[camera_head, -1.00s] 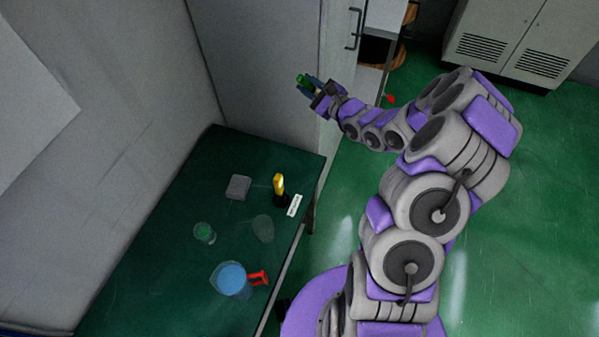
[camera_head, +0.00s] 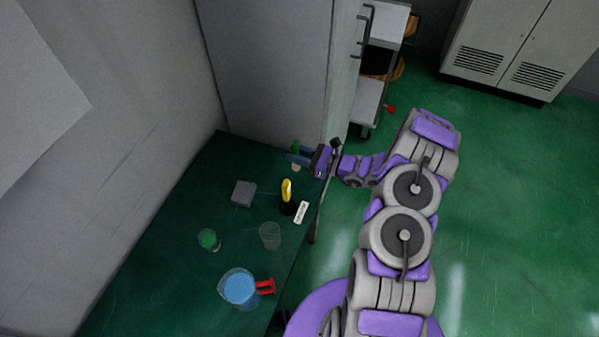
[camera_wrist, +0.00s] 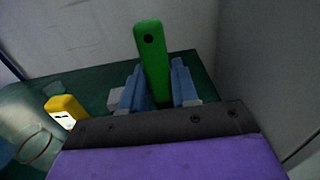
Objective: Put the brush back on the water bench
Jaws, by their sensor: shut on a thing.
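My gripper (camera_head: 298,157) is shut on a green-handled brush (camera_wrist: 152,60); the green handle stands up between the two blue fingers in the wrist view. In the head view only a bit of green and a pale lower end of the brush show at the fingers. The gripper is over the far right end of the dark green bench (camera_head: 165,235), close to the grey cabinet. The yellow-handled tool (camera_head: 287,190) stands upright in a dark base on the bench, nearer the camera than the gripper. The white label (camera_head: 301,212) lies beside it.
A grey block (camera_head: 243,194), a small beaker with green contents (camera_head: 208,240), an empty clear glass (camera_head: 270,235) and a jug of blue liquid (camera_head: 239,287) with a red handle stand on the bench. The tall grey cabinet (camera_head: 265,70) borders its far end.

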